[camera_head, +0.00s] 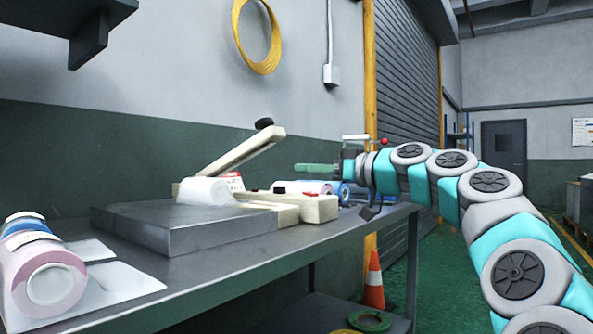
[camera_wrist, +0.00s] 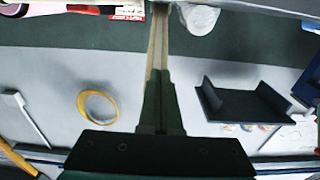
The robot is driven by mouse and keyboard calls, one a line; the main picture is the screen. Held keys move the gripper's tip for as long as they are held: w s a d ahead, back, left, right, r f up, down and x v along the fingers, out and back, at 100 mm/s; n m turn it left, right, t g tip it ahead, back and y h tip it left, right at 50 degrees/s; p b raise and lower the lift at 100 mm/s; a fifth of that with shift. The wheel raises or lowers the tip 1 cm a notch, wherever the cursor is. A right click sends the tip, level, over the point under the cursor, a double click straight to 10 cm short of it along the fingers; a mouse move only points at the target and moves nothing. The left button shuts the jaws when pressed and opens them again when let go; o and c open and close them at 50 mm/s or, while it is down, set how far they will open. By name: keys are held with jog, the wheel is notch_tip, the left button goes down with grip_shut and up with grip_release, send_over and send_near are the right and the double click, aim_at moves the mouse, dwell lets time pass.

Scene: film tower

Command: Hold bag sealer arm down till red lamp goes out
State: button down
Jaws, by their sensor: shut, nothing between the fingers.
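The bag sealer has a cream base (camera_head: 312,208) at the right end of a grey block on the bench. Its cream arm (camera_head: 235,152) is raised at a slant, with a black knob (camera_head: 264,123) at its upper end. A small red spot (camera_head: 279,190) on the base may be the lamp; I cannot tell if it is lit. A whitish bag (camera_head: 205,191) lies by the arm's lower end and also shows in the wrist view (camera_wrist: 201,18). My gripper (camera_head: 298,167) is shut and empty, pointing left above the base, right of and below the knob, apart from it.
The grey block (camera_head: 165,229) stands on the dark bench (camera_head: 235,270). Film rolls (camera_head: 50,280) lie at the bench's left end, more behind the sealer. A dark shelf (camera_head: 60,18) juts from the wall upper left. An orange cone (camera_head: 374,282) stands on the floor.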

jog(key=shift+f+v, duration=0.25)
jog(key=shift+v, duration=0.9)
jog(key=shift+f+v, duration=0.25)
jog(key=shift+v, duration=0.85)
